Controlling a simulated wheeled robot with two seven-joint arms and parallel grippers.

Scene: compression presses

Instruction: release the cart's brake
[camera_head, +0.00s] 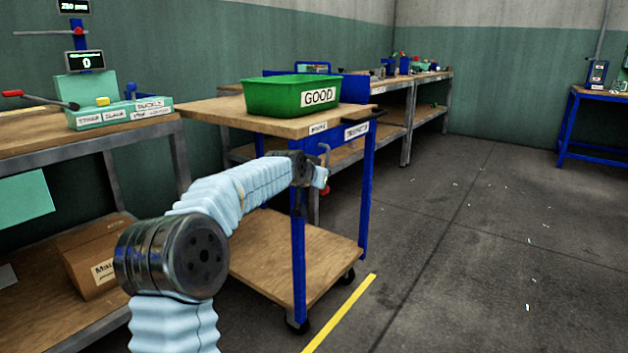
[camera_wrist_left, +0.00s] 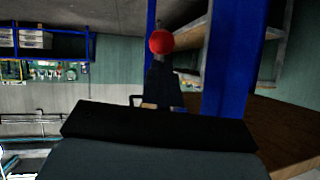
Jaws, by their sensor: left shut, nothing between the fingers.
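The cart (camera_head: 298,232) has a blue frame, a wooden top and a lower wooden shelf. A thin lever (camera_head: 325,152) stands at its near right corner, below the top. In the left wrist view a red ball knob (camera_wrist_left: 162,41) shows just beyond my fingertips, close to a blue cart post (camera_wrist_left: 234,60). My left gripper (camera_head: 322,180) is beside that corner; in the left wrist view the dark fingers (camera_wrist_left: 161,64) are shut and empty. I cannot tell whether they touch the knob. My wrist hides part of the post. My right gripper is out of view.
A green bin (camera_head: 305,96) marked GOOD sits on the cart's top. A workbench (camera_head: 90,138) with a control box (camera_head: 118,112) stands at left, with a cardboard box (camera_head: 95,255) on its lower shelf. A yellow line (camera_head: 340,313) crosses the floor. The floor at right is mostly clear.

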